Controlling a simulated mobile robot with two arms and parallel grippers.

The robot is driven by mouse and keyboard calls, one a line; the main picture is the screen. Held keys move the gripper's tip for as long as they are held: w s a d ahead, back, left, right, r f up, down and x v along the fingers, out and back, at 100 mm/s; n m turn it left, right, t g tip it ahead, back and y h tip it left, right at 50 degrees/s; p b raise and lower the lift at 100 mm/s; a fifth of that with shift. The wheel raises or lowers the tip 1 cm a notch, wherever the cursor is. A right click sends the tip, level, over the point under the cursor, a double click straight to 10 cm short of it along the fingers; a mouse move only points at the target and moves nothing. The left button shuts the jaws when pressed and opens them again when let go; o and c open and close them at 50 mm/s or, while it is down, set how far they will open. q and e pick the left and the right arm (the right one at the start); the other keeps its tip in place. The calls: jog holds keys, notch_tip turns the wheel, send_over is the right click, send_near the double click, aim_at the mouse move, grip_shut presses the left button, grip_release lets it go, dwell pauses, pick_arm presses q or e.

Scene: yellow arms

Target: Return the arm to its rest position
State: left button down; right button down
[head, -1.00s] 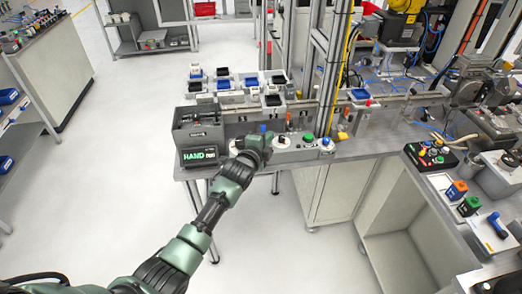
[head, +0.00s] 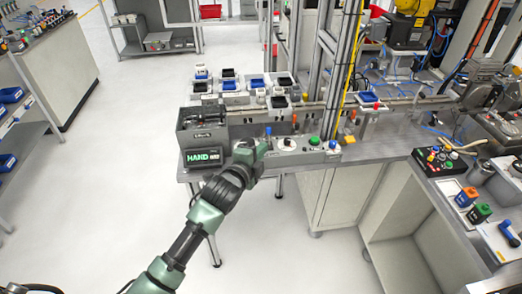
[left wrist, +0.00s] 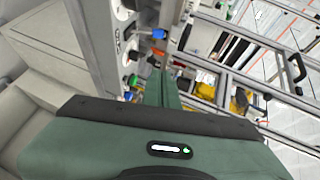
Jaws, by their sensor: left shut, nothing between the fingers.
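My left arm reaches in from the lower left in the head view. Its dark and green gripper (head: 260,148) is at the front edge of the control panel, beside the round white dial (head: 287,144). The fingertips are small and partly hidden by the wrist. In the left wrist view, the green gripper body fills the lower half and the closed fingers (left wrist: 163,84) point up the picture, with nothing held. A blue knob (left wrist: 158,34) shows just beyond them. My right gripper is not in view.
A green button (head: 314,141) and another white-based button (head: 333,146) sit on the panel. A box with a HAND display (head: 203,157) stands left of the gripper. Small bins (head: 257,83) stand behind. The floor (head: 110,170) at left is open.

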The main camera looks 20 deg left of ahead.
pick_arm(q)
jog(key=s+a+f+n+g+y+b, duration=0.1)
jog(key=s+f+n+g, duration=0.15)
jog(key=s+f, duration=0.7)
jog(key=s+a+f+n+g, duration=0.2)
jog(key=f+n, duration=0.1)
jog(key=f, duration=1.3)
jog(key=s+a+f+n+g+y+b, duration=0.1)
jog(key=s+f+n+g, duration=0.35)
jog(key=f, duration=0.85)
jog(key=s+a+f+n+g, duration=0.1)
jog(key=s+f, duration=0.5)
jog(key=s, duration=0.7)
jog(key=s+a+f+n+g+b, duration=0.1)
jog(key=s+f, duration=0.6)
jog(key=s, duration=0.7)
jog(key=s+a+f+n+g+b, duration=0.1)
jog(key=s+f+n+g, duration=0.2)
jog(key=s+f, duration=0.4)
jog(key=s, duration=0.6)
jog(key=shift+s+n, duration=0.3)
jog(key=shift+s, duration=0.1)
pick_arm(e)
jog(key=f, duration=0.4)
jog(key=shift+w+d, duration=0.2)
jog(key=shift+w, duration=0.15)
pick_arm(q)
jog(key=shift+a, duration=0.1)
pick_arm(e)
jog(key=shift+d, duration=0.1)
